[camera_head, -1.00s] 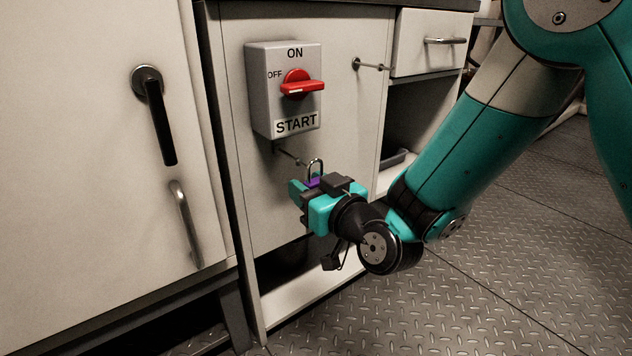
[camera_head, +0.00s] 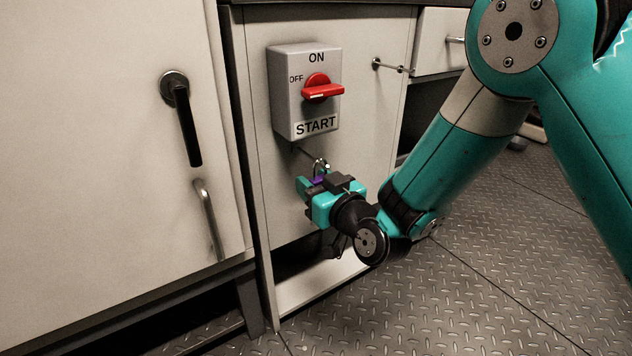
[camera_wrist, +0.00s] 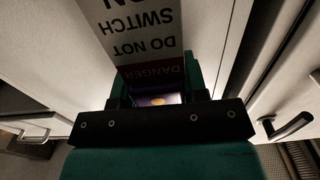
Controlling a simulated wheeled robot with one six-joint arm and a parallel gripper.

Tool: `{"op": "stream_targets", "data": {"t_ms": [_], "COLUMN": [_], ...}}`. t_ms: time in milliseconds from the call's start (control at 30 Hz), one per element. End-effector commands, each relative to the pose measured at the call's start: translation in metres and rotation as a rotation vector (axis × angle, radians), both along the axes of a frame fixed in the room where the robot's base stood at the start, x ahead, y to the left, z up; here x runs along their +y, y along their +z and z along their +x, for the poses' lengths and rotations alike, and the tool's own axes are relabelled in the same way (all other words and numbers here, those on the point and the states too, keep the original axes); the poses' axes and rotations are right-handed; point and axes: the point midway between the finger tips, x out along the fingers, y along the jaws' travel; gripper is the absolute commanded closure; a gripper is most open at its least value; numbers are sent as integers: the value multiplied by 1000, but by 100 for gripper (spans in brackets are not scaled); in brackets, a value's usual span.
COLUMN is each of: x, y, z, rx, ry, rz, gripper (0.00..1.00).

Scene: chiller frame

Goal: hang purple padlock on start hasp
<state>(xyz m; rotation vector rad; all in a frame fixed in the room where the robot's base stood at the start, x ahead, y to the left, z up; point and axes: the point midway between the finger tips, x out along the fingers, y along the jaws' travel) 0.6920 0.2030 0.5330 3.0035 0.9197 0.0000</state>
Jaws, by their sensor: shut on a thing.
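The purple padlock (camera_head: 319,181) is upright between the fingers of my gripper (camera_head: 321,184), mostly hidden, with its metal shackle showing above. My gripper is shut on it. The start hasp (camera_head: 306,155) is a thin rod sticking out below the grey START switch box (camera_head: 305,92). The shackle overlaps the rod's outer end in the head view; I cannot tell whether the rod passes through it. In the wrist view the padlock's purple body (camera_wrist: 158,100) shows between the fingers, with a danger tag (camera_wrist: 140,35) beyond it.
The red switch handle (camera_head: 322,91) sits on the box above. Another rod (camera_head: 390,66) sticks out from the panel at upper right. A black door handle (camera_head: 186,120) and a metal handle (camera_head: 208,220) are at left. An open shelf (camera_head: 315,283) lies below.

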Motion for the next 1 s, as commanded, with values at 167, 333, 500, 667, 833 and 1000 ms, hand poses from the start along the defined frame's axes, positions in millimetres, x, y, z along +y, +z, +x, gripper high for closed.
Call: {"op": "stream_targets", "data": {"t_ms": [167,333,500,667,833,1000], "x": [0,0,0,0,0,3], "y": [0,1,1,0,0,-3], "z": [0,0,0,0,0,-6], "rx": [-1,-1,-1,-1,1,1], "ry": [0,0,0,0,1,13], "rz": [1,1,1,1,-1,1], "gripper": [93,93,51,30,30,30]}}
